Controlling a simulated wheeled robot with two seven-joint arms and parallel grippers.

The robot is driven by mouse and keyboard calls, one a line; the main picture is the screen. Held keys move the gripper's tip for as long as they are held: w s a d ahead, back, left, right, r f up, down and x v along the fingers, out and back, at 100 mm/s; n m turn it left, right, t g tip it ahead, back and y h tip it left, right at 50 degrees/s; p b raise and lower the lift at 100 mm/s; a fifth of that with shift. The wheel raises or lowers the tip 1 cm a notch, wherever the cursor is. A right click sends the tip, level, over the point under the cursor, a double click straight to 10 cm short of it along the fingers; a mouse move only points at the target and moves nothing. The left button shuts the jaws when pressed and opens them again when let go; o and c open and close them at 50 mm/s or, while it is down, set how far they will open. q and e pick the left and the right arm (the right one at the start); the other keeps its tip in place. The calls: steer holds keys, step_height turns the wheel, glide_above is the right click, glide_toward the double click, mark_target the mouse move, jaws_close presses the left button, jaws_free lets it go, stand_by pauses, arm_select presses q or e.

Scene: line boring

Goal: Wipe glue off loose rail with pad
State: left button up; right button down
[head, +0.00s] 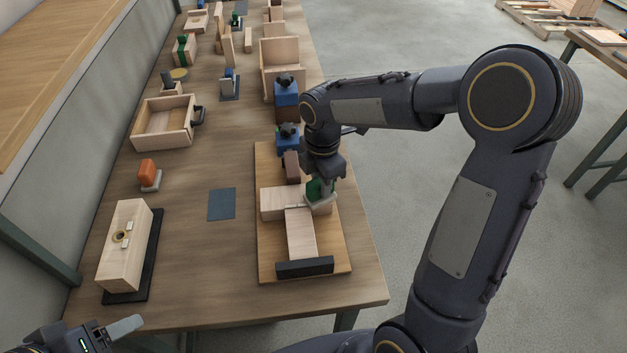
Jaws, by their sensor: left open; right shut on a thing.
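My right gripper (322,187) is shut on a green-handled pad (317,200) with a pale base. The pad is at the right end of a light wooden crosspiece (272,203), beside the joint with a second light wooden piece (301,236). These two pieces form a T on a wooden board (337,252). I cannot tell which piece is the loose rail, and no glue is clearly visible. The gripper partly hides the pad and the crosspiece's right end. My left gripper (112,335) is open and empty at the lower left, partly cut off by the frame.
A black stop (304,267) lies at the board's near end, with blue clamps (288,140) behind. To the left are a dark blue mat (222,204), an orange-handled block (147,171), a wooden block (124,247) on a black base and an open drawer box (165,128). The near table centre is clear.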

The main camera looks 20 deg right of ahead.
steer(key=shift+w+a+f, duration=0.1)
steer(key=shift+w+a, duration=0.2)
steer(key=shift+a, duration=0.85)
steer(key=shift+w+a+r, duration=0.1)
steer(key=shift+w+a, duration=0.15)
steer(key=shift+a, duration=0.85)
steer(key=shift+w+a+f, duration=0.1)
steer(key=shift+w+a, duration=0.2)
steer(key=shift+a, duration=0.85)
step_height(320, 180, up, 5)
steer(key=p, duration=0.4)
